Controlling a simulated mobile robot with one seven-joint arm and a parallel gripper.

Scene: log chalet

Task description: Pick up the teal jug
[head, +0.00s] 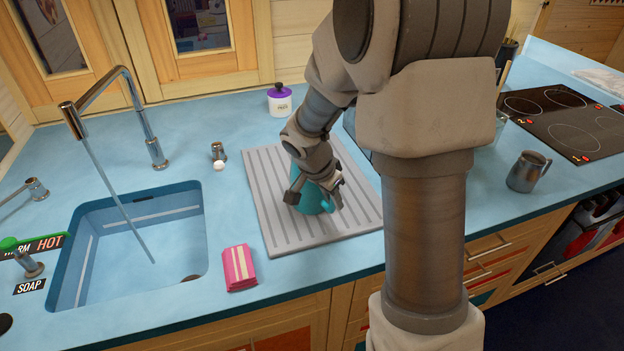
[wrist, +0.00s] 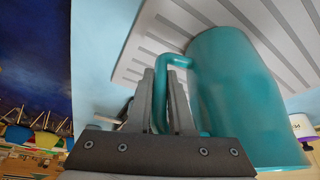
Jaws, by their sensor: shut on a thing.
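The teal jug (wrist: 240,95) stands on the grey ribbed drying mat (head: 267,202) right of the sink. In the wrist view its body fills the right side and its handle (wrist: 180,60) reaches left to my gripper. My gripper (wrist: 168,85) is shut on the handle, with the two fingers on either side of it. In the head view my gripper (head: 330,190) and arm cover much of the jug (head: 312,201), and only parts of the teal body and handle show.
The sink (head: 140,245) with its tall tap lies to the left. A pink packet (head: 239,268) is near the mat's front left corner. A white jar with a purple lid (head: 280,101) stands behind the mat. A grey mug (head: 527,172) and a black hob (head: 570,122) are at the right.

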